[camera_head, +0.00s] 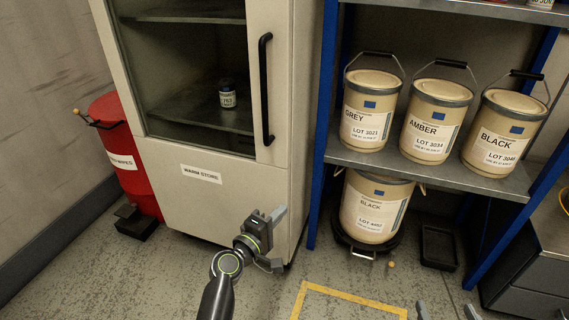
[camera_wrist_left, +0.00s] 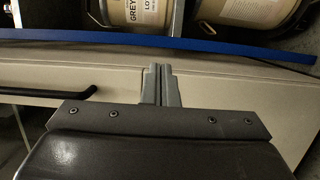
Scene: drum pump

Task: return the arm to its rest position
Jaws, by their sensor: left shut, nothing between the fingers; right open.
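My left arm comes in from the bottom of the head view. Its gripper (camera_head: 277,237) is in front of the lower right corner of the warm store cabinet (camera_head: 215,205). In the left wrist view the two grey fingers (camera_wrist_left: 160,85) lie together with nothing between them. Whether they touch the cabinet cannot be told. My right gripper (camera_head: 447,312) shows only as two fingertips at the bottom edge of the head view, spread apart and empty.
The cabinet's black handle (camera_head: 266,88) is above my left gripper. A blue-framed shelf (camera_head: 385,163) holds grey, amber and black drums, with another black drum (camera_head: 372,208) below. A red bin (camera_head: 125,150) stands at left. Yellow floor markings (camera_head: 345,295) lie on open floor.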

